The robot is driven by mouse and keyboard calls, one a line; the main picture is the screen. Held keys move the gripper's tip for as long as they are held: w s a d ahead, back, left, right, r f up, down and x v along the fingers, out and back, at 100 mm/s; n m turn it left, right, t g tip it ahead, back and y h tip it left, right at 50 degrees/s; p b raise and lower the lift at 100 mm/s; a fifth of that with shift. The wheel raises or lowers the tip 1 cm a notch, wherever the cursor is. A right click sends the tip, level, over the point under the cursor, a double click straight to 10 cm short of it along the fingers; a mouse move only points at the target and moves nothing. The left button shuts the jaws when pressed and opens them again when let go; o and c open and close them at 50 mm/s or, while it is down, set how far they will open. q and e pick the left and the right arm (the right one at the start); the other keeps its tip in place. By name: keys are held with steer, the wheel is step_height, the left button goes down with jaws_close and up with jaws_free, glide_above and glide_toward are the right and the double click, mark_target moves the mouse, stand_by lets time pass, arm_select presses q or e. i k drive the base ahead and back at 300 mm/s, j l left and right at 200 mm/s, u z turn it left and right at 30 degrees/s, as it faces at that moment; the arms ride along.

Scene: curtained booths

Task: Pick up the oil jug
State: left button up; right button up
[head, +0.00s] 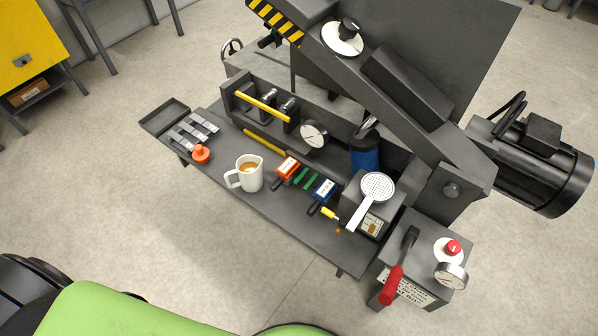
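The oil jug (251,178) is a white pitcher with a handle on its left side and a spout. Brownish-gold liquid shows inside it. It stands upright on the dark grey machine bench (321,238), left of the orange-and-white device. Nothing touches the jug from above. Neither of my grippers shows in the head view.
An orange knob-like piece (201,154) stands left of the jug. An orange device (286,168) and a blue device (323,190) lie to its right. A white strainer (377,187) rests on a dark box. A red-handled lever (391,286) stands at the right end.

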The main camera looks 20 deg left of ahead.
mark_target(249, 169)
steer(key=j+z, duration=0.25)
steer(key=z, duration=0.15)
steer(key=j+z, duration=0.25)
steer(key=z, duration=0.15)
steer(key=j+z, duration=0.25)
steer(key=z, duration=0.2)
steer(key=k+j+z, duration=0.1)
steer(key=j+z, duration=0.15)
steer(key=z, duration=0.15)
steer(key=k+j+z, duration=0.1)
steer(key=z, duration=0.3)
steer(key=j, duration=0.1)
